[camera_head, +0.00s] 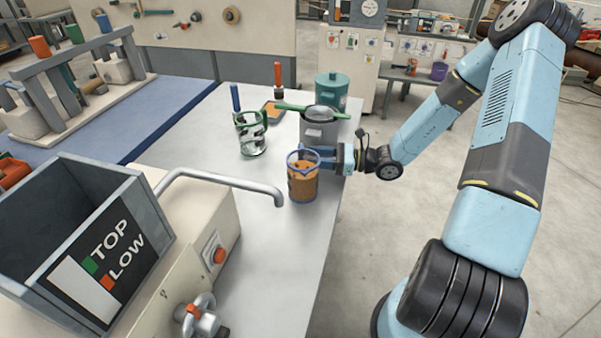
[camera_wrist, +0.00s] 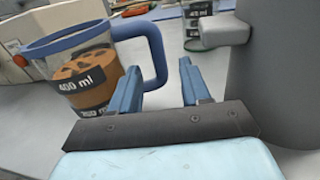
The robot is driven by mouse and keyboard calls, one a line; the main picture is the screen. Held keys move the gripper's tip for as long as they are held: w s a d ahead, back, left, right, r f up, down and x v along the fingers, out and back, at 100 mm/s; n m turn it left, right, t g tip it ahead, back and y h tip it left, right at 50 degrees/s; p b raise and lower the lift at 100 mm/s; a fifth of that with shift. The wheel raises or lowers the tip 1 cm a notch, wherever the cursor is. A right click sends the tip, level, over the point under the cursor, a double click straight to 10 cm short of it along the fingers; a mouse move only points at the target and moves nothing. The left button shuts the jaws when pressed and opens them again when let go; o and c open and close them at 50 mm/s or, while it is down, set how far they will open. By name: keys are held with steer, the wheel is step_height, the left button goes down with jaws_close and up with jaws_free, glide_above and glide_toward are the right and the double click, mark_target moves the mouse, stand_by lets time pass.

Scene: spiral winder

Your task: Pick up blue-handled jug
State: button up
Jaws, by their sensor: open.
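The blue-handled jug (camera_head: 303,182) stands upright near the right edge of the grey bench in the head view. It is clear, with a blue rim and orange-brown contents. In the wrist view the jug (camera_wrist: 88,80) is at the left, with a "400 ml" label, and its blue handle (camera_wrist: 158,58) points right. My gripper (camera_head: 336,158) is beside the jug, on the handle side. In the wrist view my gripper (camera_wrist: 163,82) is open. The handle's outer bar shows between the two blue fingers, nearer the left one. I cannot tell whether they touch.
A grey pot (camera_head: 319,132) with a green-handled strainer (camera_head: 312,110) stands just behind my gripper. It looms at the right in the wrist view (camera_wrist: 285,70). A green-trimmed jug (camera_head: 251,134) is behind left. A metal spout (camera_head: 225,181) reaches in from the left.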

mark_target(300, 155)
steer(key=shift+w+a, duration=0.2)
steer(key=shift+a, duration=0.65)
steer(key=shift+w+a, duration=0.15)
steer(key=shift+a, duration=0.7)
steer(key=shift+w+a, duration=0.2)
steer(key=shift+a, duration=0.65)
jaws_close()
